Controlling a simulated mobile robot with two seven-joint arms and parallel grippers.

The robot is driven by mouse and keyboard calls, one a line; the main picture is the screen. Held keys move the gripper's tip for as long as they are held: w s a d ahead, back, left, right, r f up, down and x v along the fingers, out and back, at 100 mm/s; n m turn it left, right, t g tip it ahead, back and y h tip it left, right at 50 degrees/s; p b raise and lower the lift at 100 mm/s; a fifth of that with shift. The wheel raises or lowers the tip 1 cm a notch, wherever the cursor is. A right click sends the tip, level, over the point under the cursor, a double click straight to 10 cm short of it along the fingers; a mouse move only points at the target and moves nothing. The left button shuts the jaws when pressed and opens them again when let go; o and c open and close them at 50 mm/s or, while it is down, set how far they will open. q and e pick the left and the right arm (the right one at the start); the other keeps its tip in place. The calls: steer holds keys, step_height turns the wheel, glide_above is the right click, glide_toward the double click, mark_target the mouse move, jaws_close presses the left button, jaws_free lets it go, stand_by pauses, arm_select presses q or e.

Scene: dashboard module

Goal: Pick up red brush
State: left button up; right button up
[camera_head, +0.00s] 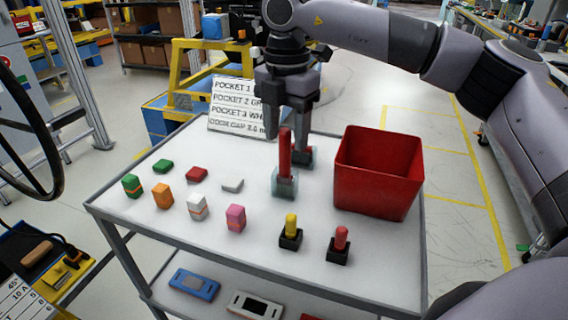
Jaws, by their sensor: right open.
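A tall red handle, most likely the red brush (285,155), stands upright in a clear, bluish holder (286,185) on the white cart top. My right gripper (288,138) comes down from above, open, with its fingers close behind or around the red handle. I cannot tell whether they touch it. A short red peg in a black base (340,243) stands at the front right. My left gripper is not in view.
A red bin (378,190) stands right of the holder. A sign (232,108) stands at the back edge. A yellow peg in a black base (291,231) and several coloured blocks, such as a pink one (235,218), occupy the front and left.

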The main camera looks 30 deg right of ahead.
mark_target(285, 144)
step_height(285, 144, down, 3)
steer(key=shift+f, duration=0.15)
steer(key=shift+w, duration=0.1)
jaws_close()
